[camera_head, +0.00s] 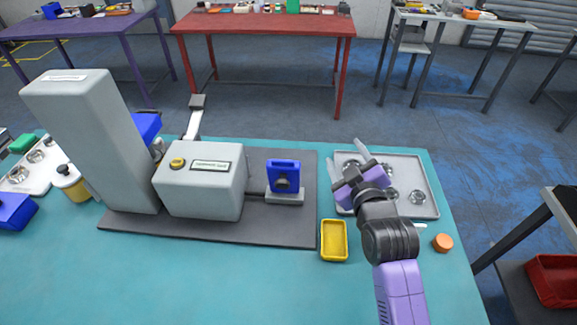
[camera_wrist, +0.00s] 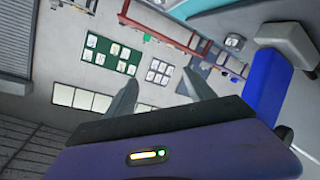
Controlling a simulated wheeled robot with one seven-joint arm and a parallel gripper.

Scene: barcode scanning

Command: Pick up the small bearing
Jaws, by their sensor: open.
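A grey tray (camera_head: 428,169) on the right of the teal table holds several round metal bearings. One bearing (camera_head: 417,197) lies in the tray's right part and another (camera_head: 392,195) lies left of it, beside my wrist. I cannot tell which one is the small bearing, and my arm hides part of the tray. My gripper (camera_head: 346,160) is open and empty above the tray's left part, its fingers pointing to the upper left.
A grey machine (camera_head: 200,190) with a tall column (camera_head: 85,130) and a blue fixture (camera_head: 285,174) stand on a dark mat left of the tray. A yellow bin (camera_head: 334,254) sits in front of the tray's left side. An orange cap (camera_head: 443,243) lies near the right edge.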

